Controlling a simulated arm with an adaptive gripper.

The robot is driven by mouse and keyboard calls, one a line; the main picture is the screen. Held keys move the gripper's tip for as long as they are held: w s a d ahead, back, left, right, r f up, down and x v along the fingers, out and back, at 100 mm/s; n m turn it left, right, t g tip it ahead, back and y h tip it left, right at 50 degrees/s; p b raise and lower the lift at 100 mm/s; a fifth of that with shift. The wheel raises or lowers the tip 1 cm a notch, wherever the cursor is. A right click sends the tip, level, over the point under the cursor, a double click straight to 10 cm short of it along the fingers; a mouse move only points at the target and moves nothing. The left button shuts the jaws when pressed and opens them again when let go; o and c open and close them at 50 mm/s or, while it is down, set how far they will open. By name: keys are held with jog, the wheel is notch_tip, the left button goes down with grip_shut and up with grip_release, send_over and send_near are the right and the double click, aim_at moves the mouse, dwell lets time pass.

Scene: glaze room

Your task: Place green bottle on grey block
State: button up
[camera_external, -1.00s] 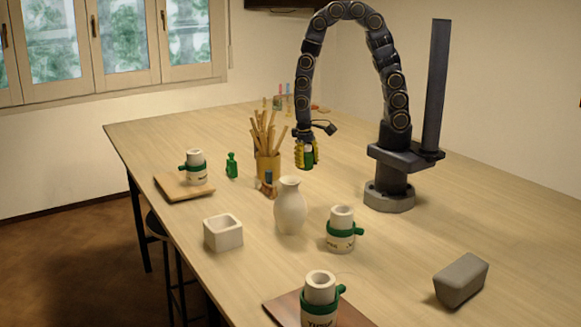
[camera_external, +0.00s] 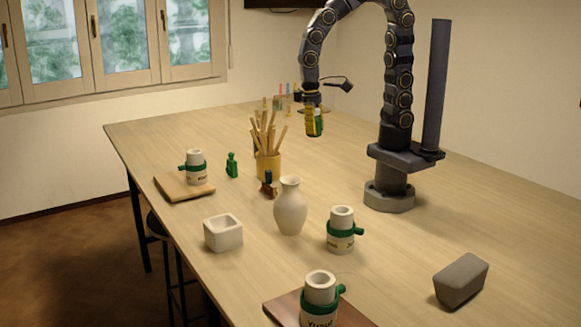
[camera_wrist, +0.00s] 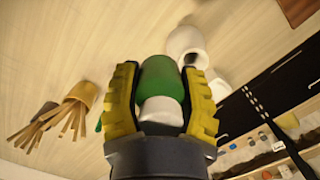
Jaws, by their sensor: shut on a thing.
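My gripper (camera_external: 314,121) is shut on a green bottle with a white top, held in the air above the table, behind the white vase in the external view. In the wrist view the green bottle (camera_wrist: 160,80) sits between the yellow finger pads of my gripper (camera_wrist: 160,92), its white top toward the camera. The grey block (camera_external: 461,279) lies on the table at the front right, well apart from my gripper, with nothing on it. A second, small green bottle (camera_external: 232,166) stands on the table at the left.
A white vase (camera_external: 290,207) stands mid-table beside a yellow cup of wooden tools (camera_external: 268,167). A square white bowl (camera_external: 223,233) is nearer the left edge. A white mug with green band (camera_external: 341,231) stands between vase and block.

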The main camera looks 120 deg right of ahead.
jog(key=s+a+n+h, duration=0.1)
jog(key=s+a+n, duration=0.2)
jog(key=a+n, duration=1.2)
jog(key=s+a, duration=0.6)
jog(key=a, duration=0.3)
jog(key=s+a, duration=0.6)
jog(key=a, duration=0.2)
send_over(455, 261)
jog(key=shift+g+h, duration=0.3)
notch_tip(455, 261, down, 14)
jog(key=shift+d+f, duration=0.1)
jog(key=shift+f, duration=1.95)
jog(key=shift+f, duration=0.15)
